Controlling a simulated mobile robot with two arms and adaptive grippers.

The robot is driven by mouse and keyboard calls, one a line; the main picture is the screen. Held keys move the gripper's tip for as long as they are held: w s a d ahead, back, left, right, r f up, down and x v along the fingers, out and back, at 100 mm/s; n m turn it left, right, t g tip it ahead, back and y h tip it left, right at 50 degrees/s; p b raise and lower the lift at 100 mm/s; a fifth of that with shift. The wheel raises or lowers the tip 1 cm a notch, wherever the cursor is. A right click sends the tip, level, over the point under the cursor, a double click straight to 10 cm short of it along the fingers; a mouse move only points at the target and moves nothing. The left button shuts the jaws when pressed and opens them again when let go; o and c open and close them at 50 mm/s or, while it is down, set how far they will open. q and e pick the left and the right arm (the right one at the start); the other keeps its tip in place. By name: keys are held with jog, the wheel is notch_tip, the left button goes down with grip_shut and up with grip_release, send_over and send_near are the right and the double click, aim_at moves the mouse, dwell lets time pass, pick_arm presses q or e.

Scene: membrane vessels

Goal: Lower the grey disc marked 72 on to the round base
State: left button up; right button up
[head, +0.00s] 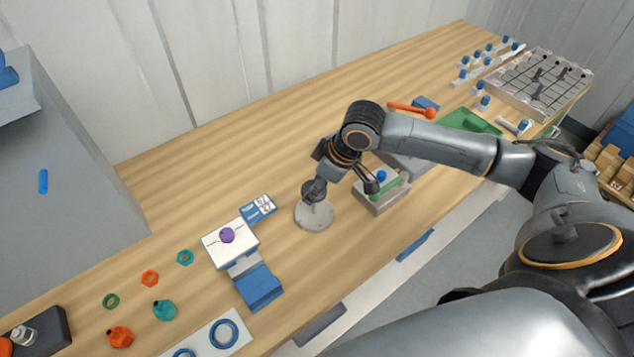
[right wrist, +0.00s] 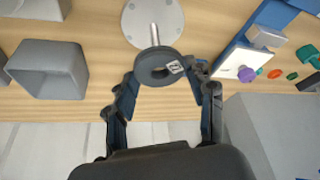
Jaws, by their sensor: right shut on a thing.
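The dark grey disc (right wrist: 150,72) shows a small white label near its right side; the label is too small to read. My right gripper (right wrist: 163,76) is shut on the disc, a finger on each side. In the head view, the right gripper (head: 322,180) holds the disc (head: 312,194) above the round base (head: 314,218). The base is a pale grey round plate with a thin metal post (right wrist: 154,35), also seen in the right wrist view (right wrist: 135,18). The disc hides the post's end, so I cannot tell whether the post is inside its hole. My left gripper is not in view.
A white block with a purple knob (head: 227,235) and a blue-and-white card (head: 258,208) lie left of the base. A grey box with a green panel (head: 384,200) stands close on the right. Coloured nuts (head: 149,278) lie front left. Bare wood lies behind the base.

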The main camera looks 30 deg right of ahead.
jog(key=shift+f+b, duration=0.5)
jog(key=shift+f, duration=1.45)
jog(key=o, duration=1.2)
jog(key=shift+r, duration=0.1)
jog(key=v, duration=1.1)
jog(key=shift+s+d+r, duration=0.1)
jog(key=shift+d+r, duration=0.1)
jog(key=shift+r, duration=0.15)
jog(key=shift+s+f, duration=0.1)
